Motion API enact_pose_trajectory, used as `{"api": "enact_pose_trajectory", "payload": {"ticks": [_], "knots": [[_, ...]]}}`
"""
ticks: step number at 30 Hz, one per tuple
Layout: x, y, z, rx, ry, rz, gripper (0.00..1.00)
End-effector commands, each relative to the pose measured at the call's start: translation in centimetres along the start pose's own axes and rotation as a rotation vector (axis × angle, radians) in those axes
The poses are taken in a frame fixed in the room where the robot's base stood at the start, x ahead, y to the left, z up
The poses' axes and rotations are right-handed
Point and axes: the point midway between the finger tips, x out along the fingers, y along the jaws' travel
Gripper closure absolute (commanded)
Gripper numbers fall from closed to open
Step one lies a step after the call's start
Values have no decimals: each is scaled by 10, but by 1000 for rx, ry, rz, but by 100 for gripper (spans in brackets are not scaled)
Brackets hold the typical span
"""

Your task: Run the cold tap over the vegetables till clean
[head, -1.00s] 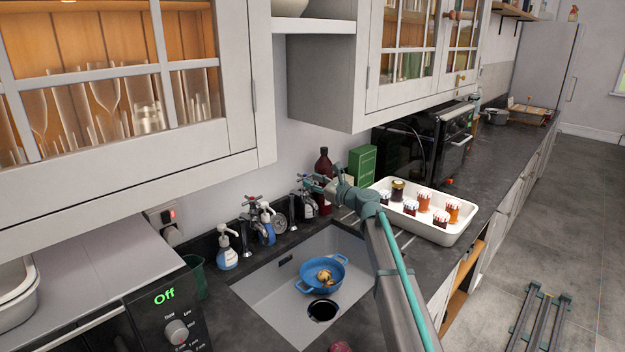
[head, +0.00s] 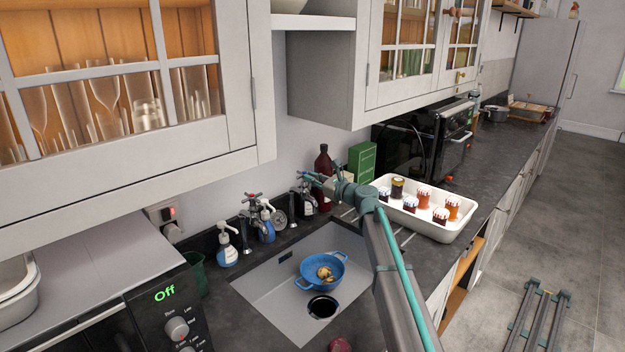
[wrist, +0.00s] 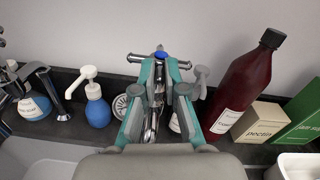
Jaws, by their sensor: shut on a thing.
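The cold tap's cross handle with a blue cap shows in the wrist view (wrist: 160,56). My gripper (wrist: 160,85) is shut on this cold tap handle, with one teal finger on each side. In the head view my gripper (head: 318,181) is at the right-hand tap behind the sink, and my arm hides part of the sink's right side. The red-marked tap (head: 253,200) stands to the left. I cannot make out any water stream.
Soap pump bottles (head: 227,245) stand behind the sink. A white tray of jars (head: 445,228) stands right of the sink. Wall cabinets (head: 345,75) hang above.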

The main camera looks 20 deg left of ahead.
Motion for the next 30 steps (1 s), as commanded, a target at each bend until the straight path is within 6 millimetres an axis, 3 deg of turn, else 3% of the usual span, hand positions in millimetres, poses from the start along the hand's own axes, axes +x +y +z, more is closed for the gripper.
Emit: {"api": "enact_pose_trajectory", "payload": {"ticks": [15, 29, 30], "knots": [[7, -18, -3, 1, -75, 368, 100], [5, -16, -2, 0, -86, 422, 100], [5, -16, -2, 0, -86, 422, 83]]}}
